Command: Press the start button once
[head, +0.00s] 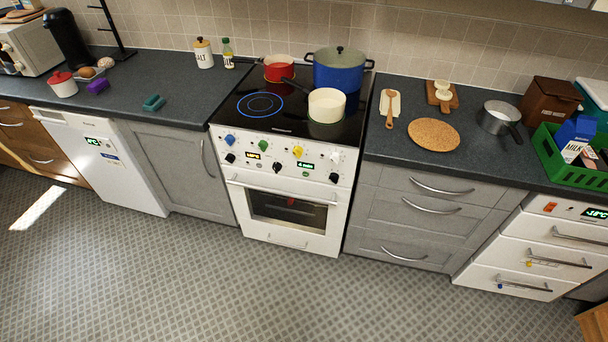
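No button marked start can be read in the head view. The white appliance (105,172) under the left counter has a small lit green display (93,141) near its top edge. The white stove (285,216) has a front panel with blue, green, yellow, white and black knobs, two small lit displays and small round marks too small to identify. Its oven door (288,209) is shut. A white microwave-like box (32,45) stands at the far left, partly cut off. My gripper is not in view.
A blue pot (339,75), a red pot (278,68) and a cream pan (326,105) stand on the stove; a blue ring glows at its front left. A green crate (565,172) holds cartons at the right. The tiled floor (230,285) in front is clear.

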